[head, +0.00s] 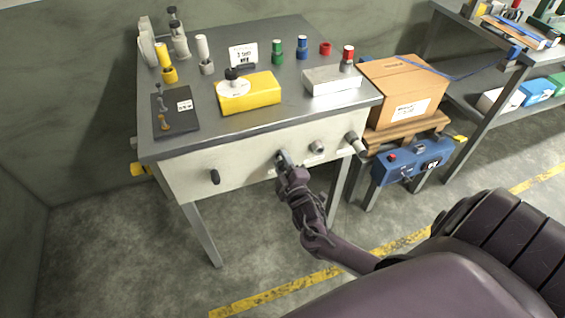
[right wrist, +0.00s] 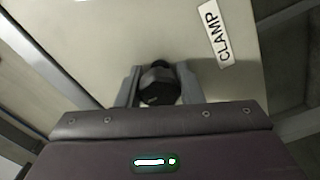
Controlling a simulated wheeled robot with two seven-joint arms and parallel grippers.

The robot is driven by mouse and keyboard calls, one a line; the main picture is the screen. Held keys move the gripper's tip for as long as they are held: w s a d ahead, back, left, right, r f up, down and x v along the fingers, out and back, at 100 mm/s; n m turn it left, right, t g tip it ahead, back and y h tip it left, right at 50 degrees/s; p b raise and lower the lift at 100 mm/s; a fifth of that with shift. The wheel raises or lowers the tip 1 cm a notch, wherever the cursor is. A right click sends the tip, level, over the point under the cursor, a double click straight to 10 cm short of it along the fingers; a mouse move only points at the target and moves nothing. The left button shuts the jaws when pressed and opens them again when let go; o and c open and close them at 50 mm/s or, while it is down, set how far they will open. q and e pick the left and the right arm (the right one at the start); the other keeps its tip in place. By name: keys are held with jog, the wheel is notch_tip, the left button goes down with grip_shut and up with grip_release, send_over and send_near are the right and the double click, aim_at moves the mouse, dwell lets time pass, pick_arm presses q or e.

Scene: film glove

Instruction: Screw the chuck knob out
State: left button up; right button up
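My right gripper (head: 283,158) is at the front panel of the workbench, on a knob in the middle of the panel. The right wrist view shows this dark, rounded knob (right wrist: 160,86) between the two grey fingers, which touch its sides. A label reading "CLAMP" (right wrist: 215,33) is on the panel beside it. Other knobs on the panel are a black one (head: 215,177) at the left, a grey one (head: 317,147) right of the gripper and a pale one (head: 355,142) near the right corner. I cannot read which is the chuck knob. My left gripper is out of view.
The bench top (head: 215,133) holds a yellow block (head: 250,95), a pale grey block (head: 332,80), a dark plate (head: 175,118) and several coloured cylinders. A cardboard box (head: 400,90) and a blue unit (head: 412,163) stand at the right. The floor in front is clear.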

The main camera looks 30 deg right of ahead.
aim_at(284, 168)
jog(key=o, duration=0.4)
jog(key=v, duration=0.7)
jog(key=shift+s+a, duration=0.15)
jog(key=shift+s, duration=0.25)
